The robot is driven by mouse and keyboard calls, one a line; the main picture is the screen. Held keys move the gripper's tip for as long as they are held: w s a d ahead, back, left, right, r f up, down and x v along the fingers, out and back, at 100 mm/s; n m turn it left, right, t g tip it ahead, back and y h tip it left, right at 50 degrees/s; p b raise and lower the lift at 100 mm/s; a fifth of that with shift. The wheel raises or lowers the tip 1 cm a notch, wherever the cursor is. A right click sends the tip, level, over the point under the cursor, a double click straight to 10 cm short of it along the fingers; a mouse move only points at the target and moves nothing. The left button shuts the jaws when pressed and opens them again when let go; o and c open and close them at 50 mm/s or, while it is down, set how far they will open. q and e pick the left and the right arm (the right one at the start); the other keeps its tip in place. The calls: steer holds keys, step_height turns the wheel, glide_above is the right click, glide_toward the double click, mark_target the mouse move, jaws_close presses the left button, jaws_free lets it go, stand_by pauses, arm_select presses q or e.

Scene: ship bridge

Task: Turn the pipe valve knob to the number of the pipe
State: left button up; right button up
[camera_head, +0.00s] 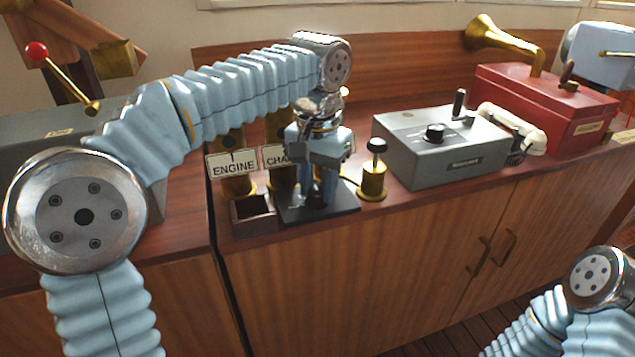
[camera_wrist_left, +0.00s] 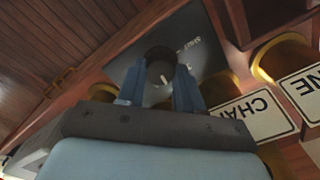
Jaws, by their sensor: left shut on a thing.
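A dark round valve knob (camera_wrist_left: 160,58) with a white mark sits on a dark dial plate (camera_wrist_left: 190,30) bearing small pale lettering, too small to read fully. My left gripper (camera_head: 322,203) points down over the plate (camera_head: 345,211) on the wooden counter and hides the knob in the head view. In the left wrist view its two blue fingers (camera_wrist_left: 158,88) are closed on the knob's sides. Brass pipes (camera_head: 232,143) stand behind, with the signs "ENGINE" (camera_head: 232,165) and a partly hidden "CHA…" (camera_head: 273,157). My right gripper is out of view.
A small open wooden box (camera_head: 252,215) lies left of the plate, and a brass plunger with a black knob (camera_head: 374,175) stands right. Farther right are a grey control box (camera_head: 440,150) and a red box with a brass horn (camera_head: 545,105). Cabinet doors (camera_head: 400,270) are below.

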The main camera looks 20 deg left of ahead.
arm_select(q)
steer(key=m, duration=0.3)
steer(key=shift+m, duration=2.3)
steer(key=o, duration=1)
steer(key=shift+o, duration=0.2)
